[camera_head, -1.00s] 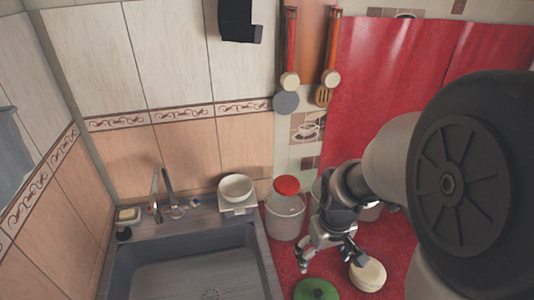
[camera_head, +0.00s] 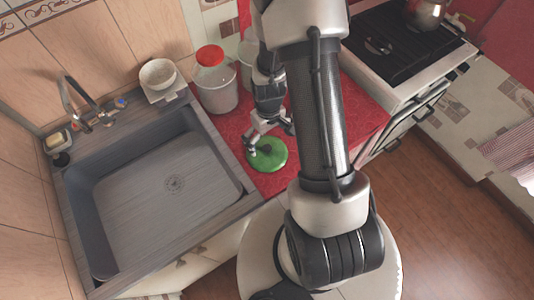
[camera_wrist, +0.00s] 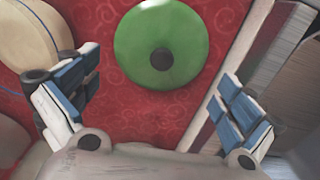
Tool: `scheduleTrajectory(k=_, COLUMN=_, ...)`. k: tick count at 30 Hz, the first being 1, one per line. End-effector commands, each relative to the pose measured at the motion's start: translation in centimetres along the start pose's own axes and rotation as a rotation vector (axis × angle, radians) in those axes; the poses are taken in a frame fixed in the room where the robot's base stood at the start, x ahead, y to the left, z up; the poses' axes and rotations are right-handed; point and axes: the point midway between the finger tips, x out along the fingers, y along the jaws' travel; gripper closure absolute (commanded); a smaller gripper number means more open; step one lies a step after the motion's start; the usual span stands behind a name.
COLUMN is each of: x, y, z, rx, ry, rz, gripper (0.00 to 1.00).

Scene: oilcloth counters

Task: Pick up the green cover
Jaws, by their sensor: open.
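The green cover (camera_head: 268,154) is a round lid with a dark knob, lying flat on the red oilcloth near the counter's front edge. In the wrist view the green cover (camera_wrist: 161,38) lies ahead, between and beyond the fingers. My gripper (camera_head: 258,136) is over the cover's far edge in the head view. In the wrist view my gripper (camera_wrist: 160,100) has its blue-padded fingers spread wide with nothing between them. The gripper hides a small part of the cover in the head view. I cannot tell the exact height between them.
A cream round lid (camera_wrist: 28,32) lies beside the cover. A jar with a red lid (camera_head: 215,80) and a white bowl (camera_head: 158,74) stand at the back. The grey sink (camera_head: 150,185) is to the left, and the stove (camera_head: 405,45) to the right.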

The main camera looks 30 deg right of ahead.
Motion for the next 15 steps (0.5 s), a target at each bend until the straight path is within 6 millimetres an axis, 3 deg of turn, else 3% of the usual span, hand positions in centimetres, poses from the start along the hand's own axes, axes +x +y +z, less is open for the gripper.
scheduleTrajectory(k=8, x=1.8, y=-0.1, z=0.0, rx=0.0, ry=-0.001, rz=0.0, gripper=0.0)
scheduleTrajectory(k=15, x=5.4, y=-0.3, z=0.0, rx=0.0, ry=-0.001, rz=0.0, gripper=0.0)
